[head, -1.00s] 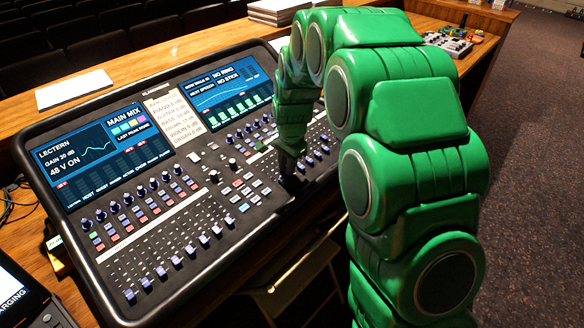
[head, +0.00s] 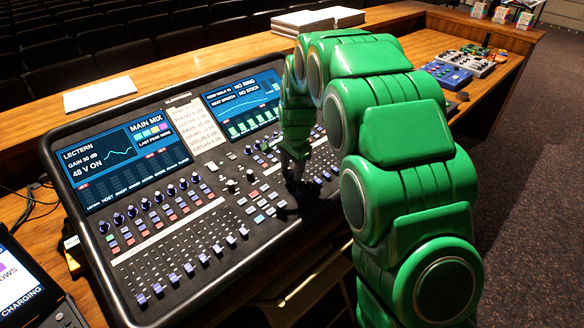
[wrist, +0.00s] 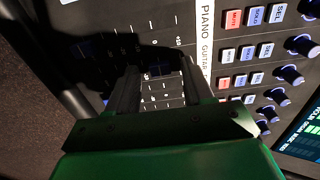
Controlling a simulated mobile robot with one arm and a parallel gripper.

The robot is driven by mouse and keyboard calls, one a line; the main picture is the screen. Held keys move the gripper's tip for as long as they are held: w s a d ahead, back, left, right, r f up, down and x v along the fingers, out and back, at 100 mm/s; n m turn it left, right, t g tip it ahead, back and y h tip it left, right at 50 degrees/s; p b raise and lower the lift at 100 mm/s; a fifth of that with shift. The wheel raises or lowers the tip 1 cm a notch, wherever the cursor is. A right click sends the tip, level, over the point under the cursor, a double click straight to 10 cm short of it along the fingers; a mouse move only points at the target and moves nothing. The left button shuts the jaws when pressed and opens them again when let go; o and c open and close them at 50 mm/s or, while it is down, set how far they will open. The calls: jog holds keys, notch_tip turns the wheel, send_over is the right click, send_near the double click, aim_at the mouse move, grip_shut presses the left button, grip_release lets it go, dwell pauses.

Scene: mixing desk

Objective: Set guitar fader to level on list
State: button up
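The mixing desk (head: 190,225) lies tilted in front of me. The paper list (head: 197,118) sits between its two screens; piano and guitar lines show, but I cannot surely read the guitar level. My gripper (head: 297,180) is low over the right-hand fader bank. In the wrist view, my gripper (wrist: 160,90) has its two dark fingers apart over the fader scales. A dark bluish shape (wrist: 160,70), seemingly a fader cap, is between them in shadow; I cannot tell whether they touch it. The label strip (wrist: 206,35) reads PIANO and GUITAR beside the fingers.
Mute and other buttons (wrist: 242,50) and knobs (wrist: 290,75) lie beside the label strip. A left fader bank (head: 190,265), white papers (head: 100,93), a stack (head: 318,20) and small pedals (head: 460,65) are around. A tablet (head: 25,280) stands at lower left.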

jog(key=shift+r, duration=0.1)
notch_tip(320, 180, up, 8)
jog(key=shift+s+d+f, duration=0.2)
jog(key=shift+s+d, duration=0.05)
dwell(0.4)
jog(key=s+d+r+n, duration=0.1)
jog(key=s+d+r, duration=0.25)
jog(key=s, duration=0.35)
jog(key=s+d+r+n+g, duration=0.1)
jog(key=s+d+r+n, duration=0.1)
jog(key=s+d, duration=0.35)
jog(key=s+d+r+n, duration=0.1)
jog(key=s+d+r, duration=0.15)
jog(key=s, duration=0.55)
jog(key=s+d+n, duration=0.2)
jog(key=s+d, duration=0.1)
jog(key=s, duration=0.9)
jog(key=s+d+f+n+g, duration=0.1)
jog(key=s+d+n, duration=0.2)
jog(key=s, duration=0.9)
jog(key=shift+s+f+g+h, duration=0.2)
jog(key=shift+s+g+h, duration=0.1)
jog(key=shift+s+h, duration=0.1)
